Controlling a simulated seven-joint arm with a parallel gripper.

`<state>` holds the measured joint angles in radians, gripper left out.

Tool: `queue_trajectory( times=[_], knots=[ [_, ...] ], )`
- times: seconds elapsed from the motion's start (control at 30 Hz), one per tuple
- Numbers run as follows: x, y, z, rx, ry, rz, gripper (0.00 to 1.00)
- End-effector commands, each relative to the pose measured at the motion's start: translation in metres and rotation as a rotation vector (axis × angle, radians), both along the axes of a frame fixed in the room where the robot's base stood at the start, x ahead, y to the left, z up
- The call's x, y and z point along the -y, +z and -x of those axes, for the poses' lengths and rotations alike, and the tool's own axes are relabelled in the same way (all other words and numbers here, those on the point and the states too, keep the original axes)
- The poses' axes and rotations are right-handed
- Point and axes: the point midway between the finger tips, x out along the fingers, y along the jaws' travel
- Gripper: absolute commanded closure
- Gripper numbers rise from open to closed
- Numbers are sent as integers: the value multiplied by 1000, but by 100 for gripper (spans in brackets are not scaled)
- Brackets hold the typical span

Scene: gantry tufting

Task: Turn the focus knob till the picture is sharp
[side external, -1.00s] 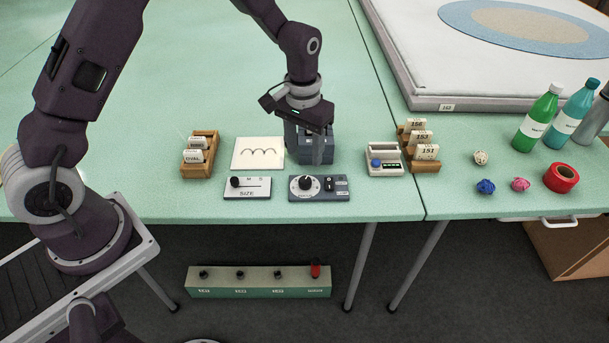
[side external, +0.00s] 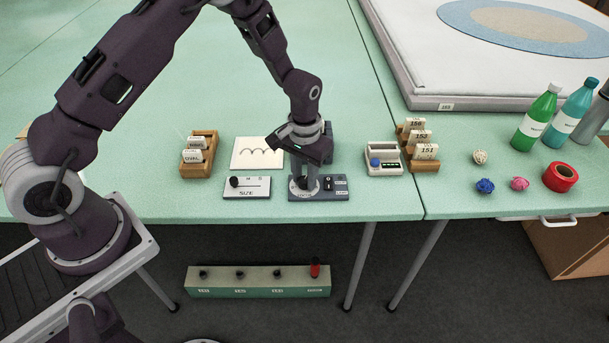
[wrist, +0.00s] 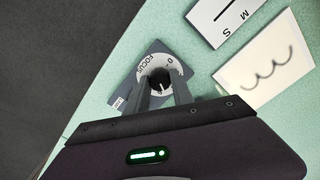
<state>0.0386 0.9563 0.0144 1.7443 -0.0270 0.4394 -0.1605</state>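The focus panel (side external: 335,194) is a dark grey box at the table's front edge. It has a white dial and a black focus knob (wrist: 160,77); the wrist view shows the dial marked FOCUS. My gripper (side external: 306,186) points down at this dial. In the wrist view, the fingers of my gripper (wrist: 162,88) are apart, one on each side of the knob; I cannot tell whether they touch it. The picture (side external: 250,160) is a white card with a dark wavy line, behind the panels. The line looks slightly soft in the wrist view (wrist: 250,92).
The size slider panel (side external: 258,189) sits just left of the focus panel. Wooden card holders stand at left (side external: 200,160) and right (side external: 425,166). A white box with a blue knob (side external: 384,160) is to the right.

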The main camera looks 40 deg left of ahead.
Motion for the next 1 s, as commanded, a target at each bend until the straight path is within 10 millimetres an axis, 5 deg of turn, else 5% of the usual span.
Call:
queue_trajectory(
  times=[0.6,0.63,0.7,1.0],
  knots=[
    [0,0,1,-4,-247,0,100],
    [0,0,1,-4,-247,0,66],
    [0,0,1,-3,-246,0,52],
    [0,1,0,-2,-245,0,50]
  ],
)
